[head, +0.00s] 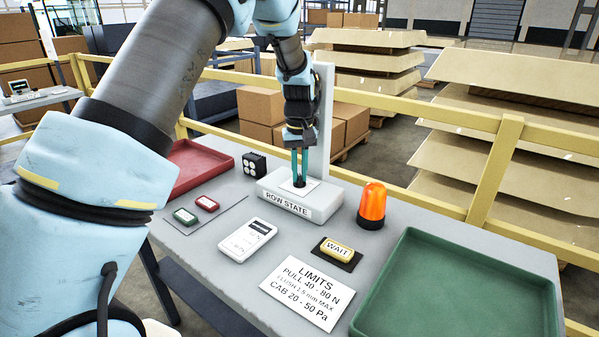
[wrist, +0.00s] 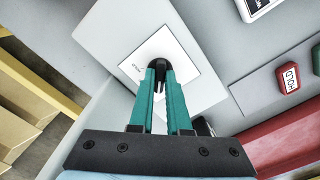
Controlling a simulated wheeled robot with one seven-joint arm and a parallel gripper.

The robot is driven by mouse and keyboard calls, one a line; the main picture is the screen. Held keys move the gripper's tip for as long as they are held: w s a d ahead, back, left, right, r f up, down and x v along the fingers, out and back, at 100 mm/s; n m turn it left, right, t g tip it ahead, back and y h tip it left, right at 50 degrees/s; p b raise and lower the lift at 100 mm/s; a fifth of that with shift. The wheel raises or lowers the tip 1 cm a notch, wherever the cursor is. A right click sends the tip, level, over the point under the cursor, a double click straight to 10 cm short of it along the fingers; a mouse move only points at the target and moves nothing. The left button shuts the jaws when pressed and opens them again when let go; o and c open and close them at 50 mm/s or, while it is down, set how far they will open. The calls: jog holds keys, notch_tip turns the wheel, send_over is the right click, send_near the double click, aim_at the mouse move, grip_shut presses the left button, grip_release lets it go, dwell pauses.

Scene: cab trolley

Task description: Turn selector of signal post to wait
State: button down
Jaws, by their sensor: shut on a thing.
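The signal post (head: 327,110) is a pale upright with a light grey base labelled ROW STATE (head: 288,205), standing on the grey table. A black selector knob (wrist: 160,66) sits on a white label plate on the base, seen in the wrist view. My gripper (head: 299,180) points down at the base with teal fingers. In the wrist view my gripper (wrist: 160,75) is shut on the black selector, which shows between the fingertips. The plate's lettering is mostly hidden or too small to read, so the selector's setting cannot be told.
A yellow WAIT tag (head: 338,248) lies on a dark pad, with a lit orange beacon (head: 372,206) behind it. A green tray (head: 455,295) is at right and a red tray (head: 198,168) at left. A white device (head: 248,239), LIMITS card (head: 307,292) and black block (head: 254,164) lie around the base.

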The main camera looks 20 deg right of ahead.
aim_at(300, 176)
jog(key=c, duration=0.9)
grip_release()
notch_tip(300, 176, up, 11)
jog(key=shift+f+b, duration=0.1)
jog(key=shift+b, duration=1)
jog(key=s+a+f+n, duration=0.1)
jog(key=a+f, duration=0.1)
jog(key=a, duration=1.2)
jog(key=s+a+f+n, duration=0.1)
jog(key=s+a+f, duration=0.1)
jog(key=a, duration=1.2)
jog(key=shift+t, duration=0.8)
jog(key=s+a+f, duration=0.1)
jog(key=s+a, duration=0.1)
jog(key=a, duration=0.1)
jog(key=s+a+f, duration=0.1)
jog(key=s+a, duration=0.2)
jog(key=s+a+f, duration=0.1)
jog(key=s+a, duration=0.2)
jog(key=shift+s+f, duration=0.2)
